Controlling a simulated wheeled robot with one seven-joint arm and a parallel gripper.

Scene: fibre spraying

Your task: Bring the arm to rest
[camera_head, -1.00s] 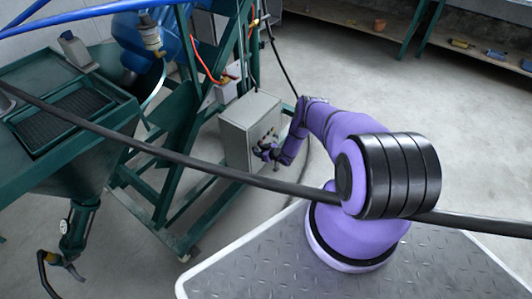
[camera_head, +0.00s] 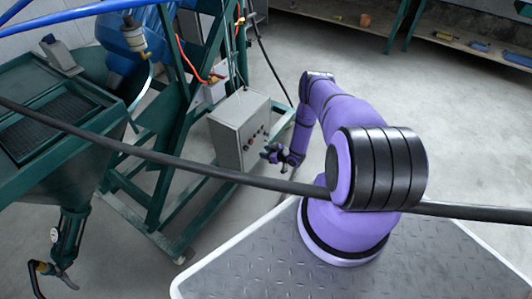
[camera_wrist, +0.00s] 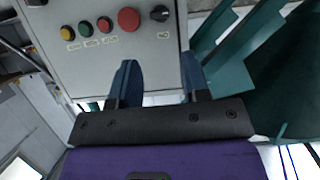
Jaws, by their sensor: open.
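My purple arm stands on its base with my gripper (camera_head: 273,154) hanging low in front of a grey control box (camera_head: 236,128), apart from it in the head view. In the wrist view my gripper (camera_wrist: 159,82) points at the control box (camera_wrist: 100,62); its two blue fingers are spread wide with nothing between them. The box panel carries a red button (camera_wrist: 128,19), smaller red, green and yellow buttons, and a black knob (camera_wrist: 161,13).
A green frame (camera_head: 160,185) and hopper machine (camera_head: 40,170) stand on the left. Open concrete floor (camera_head: 400,100) lies to the right, with a shelf of small items (camera_head: 440,50) at the back.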

